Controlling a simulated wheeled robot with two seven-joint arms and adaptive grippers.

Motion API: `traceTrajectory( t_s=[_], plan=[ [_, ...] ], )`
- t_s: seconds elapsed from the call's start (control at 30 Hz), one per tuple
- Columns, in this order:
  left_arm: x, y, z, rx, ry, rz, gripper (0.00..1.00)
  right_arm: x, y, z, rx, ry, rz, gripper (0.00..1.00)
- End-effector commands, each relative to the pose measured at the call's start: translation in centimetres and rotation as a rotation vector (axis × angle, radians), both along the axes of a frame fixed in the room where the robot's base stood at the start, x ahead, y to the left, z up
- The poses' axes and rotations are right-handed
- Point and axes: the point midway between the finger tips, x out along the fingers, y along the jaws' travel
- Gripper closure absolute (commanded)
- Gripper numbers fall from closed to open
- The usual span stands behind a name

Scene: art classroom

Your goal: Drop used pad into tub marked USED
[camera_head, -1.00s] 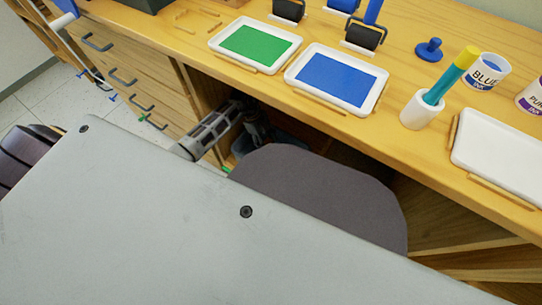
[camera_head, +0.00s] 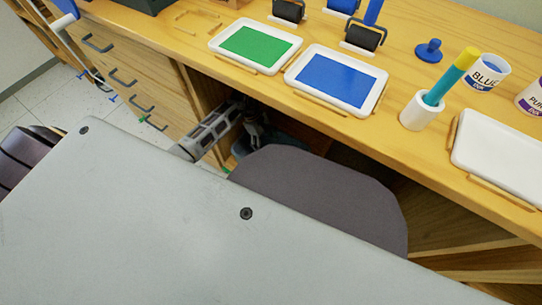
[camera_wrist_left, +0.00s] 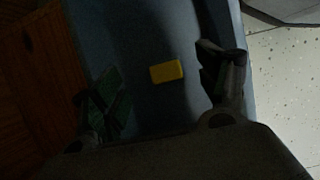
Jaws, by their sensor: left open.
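My left gripper (camera_head: 255,127) reaches into the shade under the desk, above a blue-grey tub (camera_head: 272,147). In the left wrist view its two fingers (camera_wrist_left: 165,72) are spread apart. A small yellow pad (camera_wrist_left: 167,71) lies on the blue-grey surface of the tub (camera_wrist_left: 148,28), seen between the fingers and apart from both. Nothing is held. No marking on the tub can be read in either view. My right gripper is out of view.
The wooden desk (camera_head: 410,148) is above and around the shaded space. On it are a green-inked tray (camera_head: 291,44), a blue-inked tray (camera_head: 378,94), rollers and a white cup (camera_head: 418,113). Drawers (camera_head: 140,82) stand left of the opening. Speckled floor (camera_wrist_left: 285,80) lies right of the tub.

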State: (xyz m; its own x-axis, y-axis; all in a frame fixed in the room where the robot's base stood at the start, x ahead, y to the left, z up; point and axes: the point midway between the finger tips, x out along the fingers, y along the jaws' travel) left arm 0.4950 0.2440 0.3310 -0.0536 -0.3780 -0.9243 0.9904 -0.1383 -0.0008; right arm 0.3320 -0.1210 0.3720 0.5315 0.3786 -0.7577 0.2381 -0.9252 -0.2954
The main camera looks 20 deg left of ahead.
Motion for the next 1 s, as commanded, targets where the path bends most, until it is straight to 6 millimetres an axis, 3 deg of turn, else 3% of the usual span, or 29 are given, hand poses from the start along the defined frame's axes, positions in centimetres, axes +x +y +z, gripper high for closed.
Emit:
traceTrajectory(
  t_s=[0.27,0.8,1.0],
  plan=[
    [0.1,0.1,2.0,0.002,-0.002,-0.001,0.26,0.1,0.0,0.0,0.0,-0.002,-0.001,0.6],
    [0.1,0.1,8.3,0.002,-0.002,-0.001,0.26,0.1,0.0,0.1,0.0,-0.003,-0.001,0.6],
    [0.0,0.0,9.5,0.001,0.0,0.0,0.26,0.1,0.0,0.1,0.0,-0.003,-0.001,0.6]
  ],
)
